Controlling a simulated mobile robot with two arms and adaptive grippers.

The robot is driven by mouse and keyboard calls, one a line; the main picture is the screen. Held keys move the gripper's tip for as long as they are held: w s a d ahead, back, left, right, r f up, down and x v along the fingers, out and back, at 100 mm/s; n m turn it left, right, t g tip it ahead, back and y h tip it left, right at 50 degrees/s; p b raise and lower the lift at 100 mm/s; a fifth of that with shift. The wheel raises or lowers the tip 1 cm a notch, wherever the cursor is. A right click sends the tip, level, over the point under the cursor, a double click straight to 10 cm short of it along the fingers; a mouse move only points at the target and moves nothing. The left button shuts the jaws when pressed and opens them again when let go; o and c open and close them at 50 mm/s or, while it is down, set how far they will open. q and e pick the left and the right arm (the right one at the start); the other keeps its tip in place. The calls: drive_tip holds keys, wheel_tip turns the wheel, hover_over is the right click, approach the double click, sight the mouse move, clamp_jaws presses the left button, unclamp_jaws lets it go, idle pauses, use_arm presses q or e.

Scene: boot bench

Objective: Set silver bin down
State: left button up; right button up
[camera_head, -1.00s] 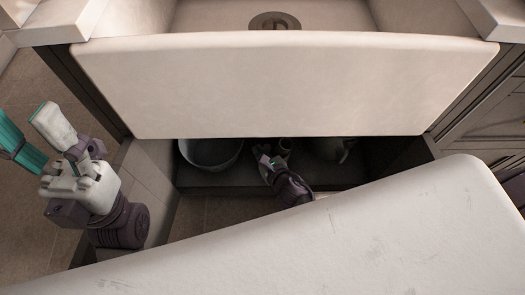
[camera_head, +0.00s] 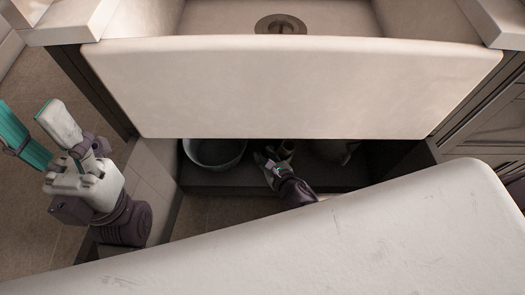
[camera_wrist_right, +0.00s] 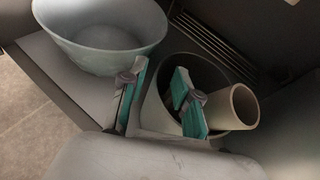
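The silver bin (camera_wrist_right: 154,108) stands on the cabinet floor in the right wrist view, with a pale tube (camera_wrist_right: 243,106) leaning inside it. My right gripper (camera_wrist_right: 158,84) is at the bin's near-left side, one finger left of the wall and the other over its opening. The fingers are spread, with a clear gap between them. In the head view the right gripper (camera_head: 268,163) reaches under the sink, and the bin is mostly hidden there. My left gripper (camera_head: 24,108) is open and empty at the left, outside the cabinet.
A pale round basin (camera_wrist_right: 105,38) stands left of the bin; it also shows in the head view (camera_head: 213,152). The white sink front (camera_head: 290,88) overhangs the cabinet. Another vessel (camera_head: 333,150) stands farther right. The floor strip before the cabinet is clear.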

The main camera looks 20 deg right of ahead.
drive_tip(key=p+v, duration=0.2)
drive_tip(key=v, duration=0.8)
drive_tip(key=shift+s+r, duration=0.1)
